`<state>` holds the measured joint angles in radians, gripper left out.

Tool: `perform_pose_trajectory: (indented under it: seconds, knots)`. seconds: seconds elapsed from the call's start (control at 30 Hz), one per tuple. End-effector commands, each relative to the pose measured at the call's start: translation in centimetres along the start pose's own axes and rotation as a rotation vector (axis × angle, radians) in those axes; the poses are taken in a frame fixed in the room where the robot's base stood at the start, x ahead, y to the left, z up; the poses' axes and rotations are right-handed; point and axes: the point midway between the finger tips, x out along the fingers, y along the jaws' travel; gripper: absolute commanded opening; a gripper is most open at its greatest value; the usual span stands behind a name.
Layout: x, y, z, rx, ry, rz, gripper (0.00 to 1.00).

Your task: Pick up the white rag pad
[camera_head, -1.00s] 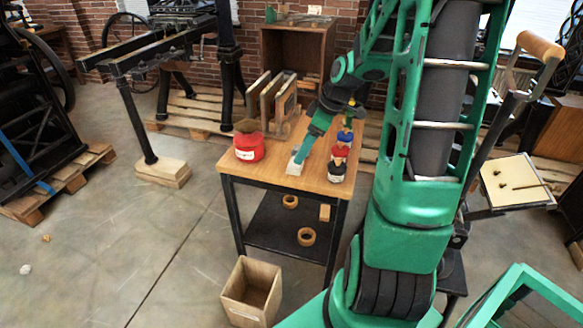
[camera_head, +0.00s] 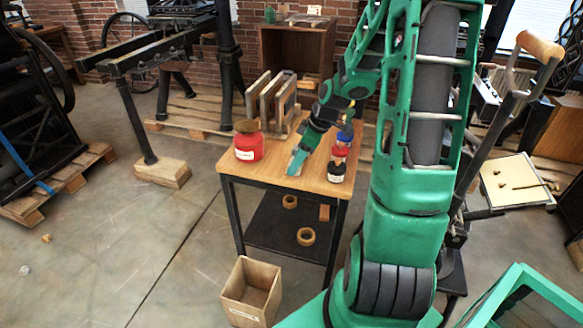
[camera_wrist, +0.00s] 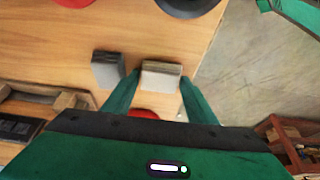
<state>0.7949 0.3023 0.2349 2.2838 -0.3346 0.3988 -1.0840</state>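The white rag pad (camera_wrist: 160,75) is a small pale block with layered edges on the wooden tabletop. In the wrist view it lies between the fingertips of my gripper (camera_wrist: 159,80), which is open around it. I cannot tell whether either finger touches it. A similar grey pad (camera_wrist: 107,71) lies just left of it, outside the left finger. In the head view my gripper (camera_head: 297,163) points down at the table's front middle, and a bit of pale pad (camera_head: 293,170) shows at its tip; the rest is hidden.
The wooden table (camera_head: 262,171) also holds a red tin (camera_head: 249,147) on the left and red, blue and dark containers (camera_head: 338,163) close on the right. Wooden frames (camera_head: 278,100) stand behind. An open wooden box (camera_head: 251,292) is on the floor in front.

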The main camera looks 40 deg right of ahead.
Motion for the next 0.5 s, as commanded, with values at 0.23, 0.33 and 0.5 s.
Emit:
perform_pose_trajectory:
  seconds: [0.23, 0.33, 0.5]
  knots:
    - [-0.02, 0.01, -0.02, 0.0, 0.0, 0.0, 0.23]
    - [-0.03, 0.01, -0.02, 0.0, 0.0, 0.0, 0.23]
    - [-0.42, 0.04, -0.2, -0.001, 0.001, 0.001, 0.23]
